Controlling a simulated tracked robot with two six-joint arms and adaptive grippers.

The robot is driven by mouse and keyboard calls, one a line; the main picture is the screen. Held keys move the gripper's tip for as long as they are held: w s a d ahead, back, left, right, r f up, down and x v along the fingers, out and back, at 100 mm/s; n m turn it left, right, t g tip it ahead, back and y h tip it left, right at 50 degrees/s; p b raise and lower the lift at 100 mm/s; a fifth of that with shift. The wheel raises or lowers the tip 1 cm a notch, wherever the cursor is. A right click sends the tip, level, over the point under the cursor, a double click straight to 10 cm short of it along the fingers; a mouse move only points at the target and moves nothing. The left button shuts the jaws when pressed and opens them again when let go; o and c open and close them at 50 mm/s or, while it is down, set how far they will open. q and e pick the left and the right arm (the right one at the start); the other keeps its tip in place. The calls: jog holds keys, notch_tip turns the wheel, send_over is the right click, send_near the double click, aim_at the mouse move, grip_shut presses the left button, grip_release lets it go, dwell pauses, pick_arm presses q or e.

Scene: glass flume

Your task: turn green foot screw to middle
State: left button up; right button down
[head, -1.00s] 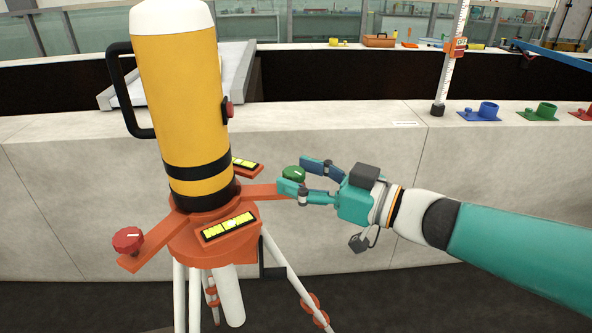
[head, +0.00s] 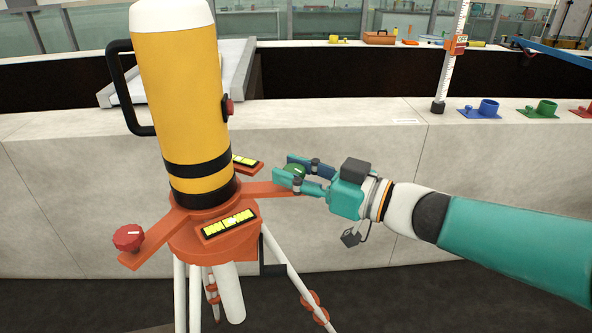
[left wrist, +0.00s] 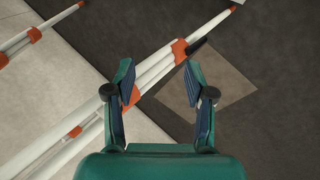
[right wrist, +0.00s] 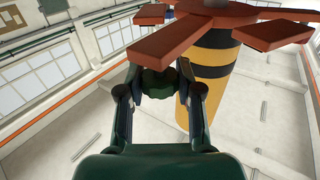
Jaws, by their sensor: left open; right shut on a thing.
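The green foot screw (head: 294,170) sits at the end of the orange tribrach's right arm (head: 262,189). My right gripper (head: 285,168) is shut on it, one finger on each side. In the right wrist view the green screw (right wrist: 158,84) shows between the fingers, under an orange arm (right wrist: 165,42). A yellow instrument with black bands (head: 185,100) stands upright on the tribrach. A red foot screw (head: 128,237) is on the front left arm. My left gripper (left wrist: 160,82) is open and empty in the left wrist view, and is outside the head view.
Two yellow level vials lie on the base, one in front (head: 228,224) and one behind (head: 246,162). White tripod legs (head: 285,262) spread below. A pale concrete wall (head: 360,140) runs behind, with blue (head: 480,110) and green (head: 540,111) holders and a staff (head: 450,60) on it.

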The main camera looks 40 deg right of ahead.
jog(key=shift+d+r+n+g+y+p, duration=0.15)
jog(key=shift+n+g+y+p, duration=0.65)
jog(key=shift+y+p, duration=0.4)
jog(key=n+g+y+p, duration=0.3)
jog(key=y, duration=0.1)
jog(key=shift+n, duration=0.3)
jog(key=n+g+y+p, duration=0.2)
jog(key=g, duration=0.1)
jog(key=shift+g+p, duration=0.3)
jog(key=shift+n+g+y+p, duration=0.6)
jog(key=shift+n+g+p, duration=0.2)
jog(key=shift+n+g, duration=0.55)
jog(key=shift+g, duration=0.25)
jog(key=c, duration=0.7)
grip_release()
jog(key=shift+c, duration=0.2)
